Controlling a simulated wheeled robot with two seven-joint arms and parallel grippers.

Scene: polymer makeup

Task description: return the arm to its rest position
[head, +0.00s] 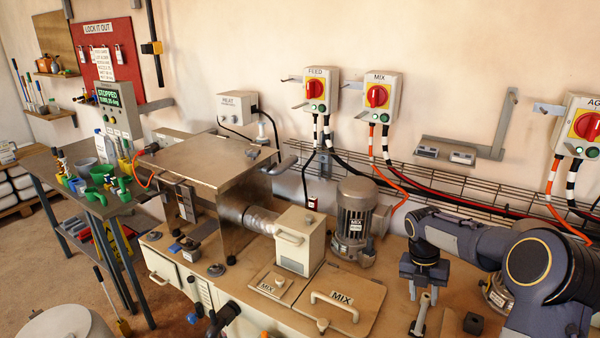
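My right arm (545,268) comes in from the right edge, bent, over the right end of the bench. My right gripper (425,289) hangs from it, pointing down. Its two fingers look apart, with a gap between them. A small light grey upright piece (422,308) shows just below the fingertips; whether it touches them I cannot tell. My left gripper does not show in the head view.
The gripper is close to the MIX motor (353,222) and the MIX lid (342,312). The FEED (318,90), MIX (380,97) and right-hand (580,127) switch boxes hang on the wall behind.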

